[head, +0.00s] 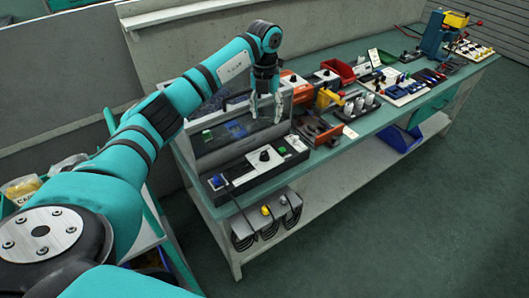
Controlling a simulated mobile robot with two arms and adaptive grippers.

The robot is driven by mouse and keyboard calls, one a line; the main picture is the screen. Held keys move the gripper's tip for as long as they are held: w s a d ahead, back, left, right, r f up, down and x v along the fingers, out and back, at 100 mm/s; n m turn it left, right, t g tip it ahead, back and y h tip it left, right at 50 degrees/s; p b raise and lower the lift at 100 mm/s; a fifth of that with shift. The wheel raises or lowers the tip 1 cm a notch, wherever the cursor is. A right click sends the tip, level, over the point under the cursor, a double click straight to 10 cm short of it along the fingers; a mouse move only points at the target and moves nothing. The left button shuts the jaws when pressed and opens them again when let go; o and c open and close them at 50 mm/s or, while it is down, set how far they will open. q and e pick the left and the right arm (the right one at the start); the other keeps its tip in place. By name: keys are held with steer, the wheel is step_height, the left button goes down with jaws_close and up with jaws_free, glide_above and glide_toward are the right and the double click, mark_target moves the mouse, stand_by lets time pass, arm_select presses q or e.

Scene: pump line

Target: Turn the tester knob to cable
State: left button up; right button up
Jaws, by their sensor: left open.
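The tester is a long dark box (236,186) at the near left end of the bench, in front of a grey case with a clear panel. A black knob (264,156) sits on a white plate on top of the tester; its pointer setting is too small to read. A blue part (216,182) is at the tester's left end. My left gripper (266,108) points down, open and empty, above and behind the knob and apart from it, in front of the case's panel. My right gripper is out of view.
The grey case (205,157) stands close behind the tester. Orange tools, a yellow-handled device (326,98) and a red bin (339,71) crowd the bench to the right. The floor in front is clear.

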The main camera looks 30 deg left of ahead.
arm_select(q)
steer(key=p, duration=0.3)
glide_toward(264, 153)
step_height(264, 153, down, 9)
steer(key=shift+w+d+r, duration=0.1)
steer(key=shift+d, duration=0.1)
steer(key=shift+f, duration=0.35)
jaws_close()
